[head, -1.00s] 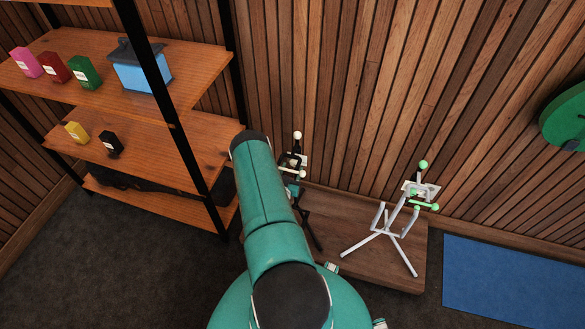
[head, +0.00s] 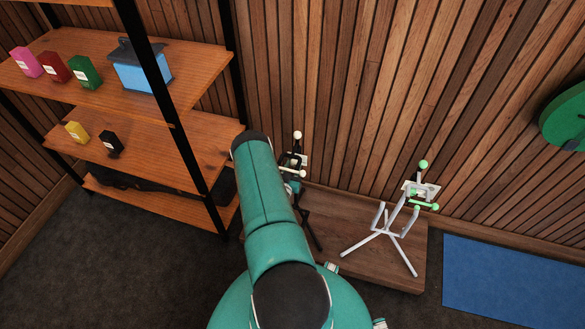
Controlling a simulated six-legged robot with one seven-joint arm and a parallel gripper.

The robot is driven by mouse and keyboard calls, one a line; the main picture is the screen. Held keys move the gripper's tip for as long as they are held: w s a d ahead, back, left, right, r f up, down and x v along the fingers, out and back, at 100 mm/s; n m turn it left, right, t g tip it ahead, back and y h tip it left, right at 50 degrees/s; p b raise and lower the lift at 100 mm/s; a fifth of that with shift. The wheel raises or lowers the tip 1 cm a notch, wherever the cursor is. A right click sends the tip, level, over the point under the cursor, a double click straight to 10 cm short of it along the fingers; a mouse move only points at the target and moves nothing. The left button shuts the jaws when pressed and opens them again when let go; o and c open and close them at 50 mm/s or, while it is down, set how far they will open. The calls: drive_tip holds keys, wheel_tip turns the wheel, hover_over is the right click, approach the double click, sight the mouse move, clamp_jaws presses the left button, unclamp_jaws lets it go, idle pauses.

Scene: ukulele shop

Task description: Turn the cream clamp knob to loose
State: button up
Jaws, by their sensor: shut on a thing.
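A dark stand (head: 313,228) stands on the low wooden platform in the head view. Its clamp has a cream ball (head: 297,134) on top and a cream clamp knob (head: 302,173) lower down, shaped like a bar with a round end. My teal arm covers the left part of this stand. My gripper (head: 292,187) shows only as a small teal part just below the knob, at the arm's right edge. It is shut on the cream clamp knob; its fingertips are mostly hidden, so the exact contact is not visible.
A white stand (head: 384,236) with green knobs (head: 423,165) is to the right on the same platform (head: 345,215). A shelf rack (head: 190,60) with small boxes stands left. The slatted wall is close behind. A blue mat (head: 512,287) lies right.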

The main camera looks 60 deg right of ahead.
drive_tip(key=n, duration=0.4)
drive_tip(key=shift+n, duration=0.4)
drive_tip(key=n, duration=1)
drive_tip(key=shift+r, duration=0.1)
drive_tip(key=n, duration=0.4)
drive_tip(key=shift+n, duration=0.4)
drive_tip(key=shift+s, duration=0.1)
drive_tip(key=o, duration=1)
drive_tip(key=shift+c, duration=0.2)
